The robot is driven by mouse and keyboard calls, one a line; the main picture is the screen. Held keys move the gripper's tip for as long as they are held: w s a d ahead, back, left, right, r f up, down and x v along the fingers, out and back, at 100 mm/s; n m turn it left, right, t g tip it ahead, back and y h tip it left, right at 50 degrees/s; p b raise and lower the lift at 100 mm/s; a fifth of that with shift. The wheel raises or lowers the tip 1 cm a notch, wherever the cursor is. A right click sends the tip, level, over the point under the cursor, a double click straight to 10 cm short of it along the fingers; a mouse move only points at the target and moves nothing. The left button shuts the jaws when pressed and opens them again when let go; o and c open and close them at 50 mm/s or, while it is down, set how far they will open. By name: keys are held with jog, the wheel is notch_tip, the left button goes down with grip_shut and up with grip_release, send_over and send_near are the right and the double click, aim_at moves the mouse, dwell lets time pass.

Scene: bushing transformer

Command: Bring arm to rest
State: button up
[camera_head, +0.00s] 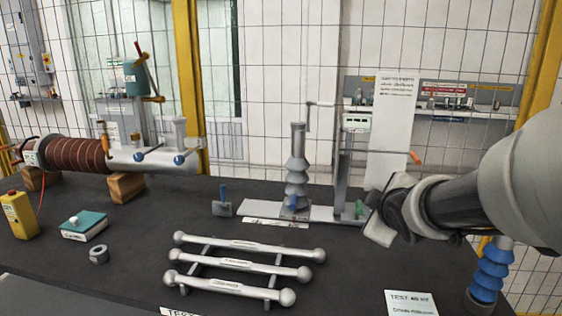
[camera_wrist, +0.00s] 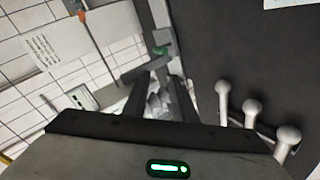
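My gripper (camera_head: 378,222) hangs over the right part of the dark table, at the end of my arm that reaches in from the right edge. In the head view it is seen from the side and its fingertips are hard to make out. In the wrist view my gripper (camera_wrist: 157,88) shows dark parts above its grey body, with a grey shape between them that I cannot identify. I cannot tell how far apart the fingers are. I see nothing clearly held.
A grey ribbed bushing (camera_head: 297,172) stands on a metal base near my gripper, beside an upright post (camera_head: 343,165). Three ball-ended bars (camera_head: 240,268) lie on a rack in front. A blue insulator (camera_head: 488,272) stands at the right. A mesh fence closes the back.

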jog(key=s+a+m+g+p, duration=0.1)
jog(key=s+a+m+g, duration=0.2)
jog(key=s, duration=0.6)
jog(key=s+a+f+m+g+y, duration=0.1)
jog(key=s+a+m, duration=0.1)
jog(key=s+m, duration=0.45)
jog(key=s+a+m+g+p, duration=0.1)
jog(key=s+a+m+g, duration=0.15)
jog(key=s, duration=0.75)
notch_tip(320, 180, up, 20)
jog(key=p, duration=1.9)
jog(key=shift+n+p, duration=0.3)
jog(key=shift+n, duration=0.1)
jog(key=shift+f, duration=0.1)
